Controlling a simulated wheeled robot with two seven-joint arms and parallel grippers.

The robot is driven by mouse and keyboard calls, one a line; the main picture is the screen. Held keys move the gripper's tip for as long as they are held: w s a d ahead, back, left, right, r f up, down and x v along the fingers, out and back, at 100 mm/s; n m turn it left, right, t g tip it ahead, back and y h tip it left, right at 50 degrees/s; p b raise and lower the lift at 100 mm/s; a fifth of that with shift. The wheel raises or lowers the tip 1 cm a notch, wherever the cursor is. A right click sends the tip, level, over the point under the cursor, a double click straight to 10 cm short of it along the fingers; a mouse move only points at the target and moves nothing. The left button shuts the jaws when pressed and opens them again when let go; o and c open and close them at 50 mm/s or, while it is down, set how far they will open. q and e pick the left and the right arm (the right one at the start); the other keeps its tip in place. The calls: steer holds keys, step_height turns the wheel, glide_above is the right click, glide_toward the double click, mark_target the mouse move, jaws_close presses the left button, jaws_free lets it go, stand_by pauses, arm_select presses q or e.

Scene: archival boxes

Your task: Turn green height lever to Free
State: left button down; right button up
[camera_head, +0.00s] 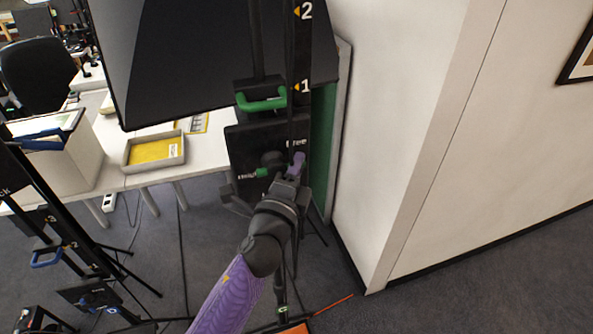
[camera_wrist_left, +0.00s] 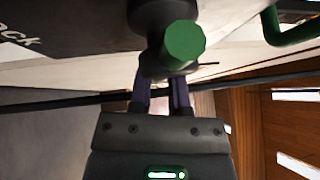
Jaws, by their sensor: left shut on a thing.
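The green height lever (camera_head: 262,172) is on a black panel (camera_head: 245,140) of the stand, with its green end pointing left beside the word "Height". The word "Free" is at the panel's upper right. In the left wrist view the lever's round green end (camera_wrist_left: 185,42) faces the camera, and part of "OCK" shows at the upper left. My left gripper (camera_head: 290,172) is at the lever's hub; its purple fingers (camera_wrist_left: 162,80) are shut on the lever's dark part, whose contact is partly hidden. My right gripper is not in view.
A green handle (camera_head: 262,101) is above the panel, on the column marked 1 and 2. A large black screen hood (camera_head: 190,60) hangs above. A white wall (camera_head: 390,120) stands close on the right. A desk with a yellow-lined tray (camera_head: 153,150) is behind left. Another stand (camera_head: 60,230) is at left.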

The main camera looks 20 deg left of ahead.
arm_select(q)
steer(key=c, duration=0.6)
jaws_free()
steer(key=s, duration=0.3)
steer(key=s+f+b, duration=0.1)
steer(key=s, duration=0.2)
steer(key=s+b, duration=0.1)
steer(key=s, duration=0.3)
steer(key=shift+a+f, duration=0.2)
steer(key=shift+f, duration=0.15)
steer(key=shift+w, duration=0.1)
